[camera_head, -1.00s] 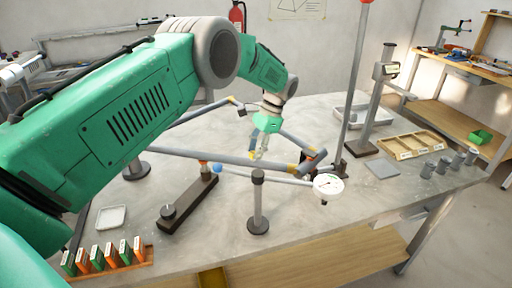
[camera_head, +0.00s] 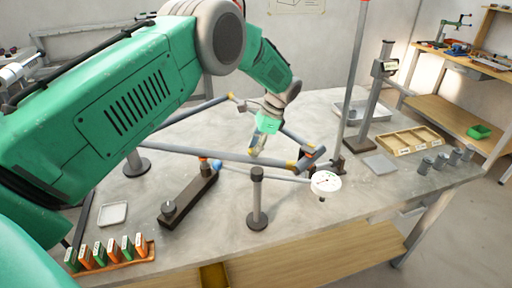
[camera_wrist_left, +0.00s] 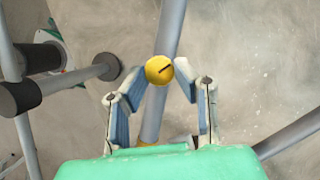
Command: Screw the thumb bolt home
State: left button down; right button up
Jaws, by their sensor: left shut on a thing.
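The thumb bolt (camera_wrist_left: 159,70) shows in the left wrist view as a round yellow head with a dark slot line across it. It sits over a grey tube of the frame (camera_wrist_left: 172,25). My left gripper (camera_wrist_left: 161,77) has its two pale fingers on either side of the yellow head, shut on it. In the head view my left gripper (camera_head: 255,150) points down at the frame's front tube (camera_head: 215,154), and the bolt is too small there to read. How deep the bolt sits cannot be told. My right gripper is not in view.
A white dial gauge (camera_head: 326,183) stands close to the frame's right corner. A dark post (camera_head: 257,200) and a dark block with a knob (camera_head: 188,197) stand in front. A tall grey pole (camera_head: 355,85) rises behind. The front right of the table is clear.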

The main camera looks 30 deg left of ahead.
pick_arm(q)
jog(key=shift+w+a+r, duration=0.15)
jog(key=shift+w+r, duration=0.05)
jog(key=shift+r, duration=0.05)
jog(key=c, duration=1.3)
grip_release()
jog(key=shift+o, duration=0.2)
jog(key=shift+f, duration=0.15)
jog(key=shift+s, duration=0.1)
jog(key=shift+r, duration=0.3)
jog(key=v, duration=1.1)
jog(key=shift+w+d, duration=0.2)
jog(key=shift+w, duration=0.05)
jog(key=shift+r, duration=0.1)
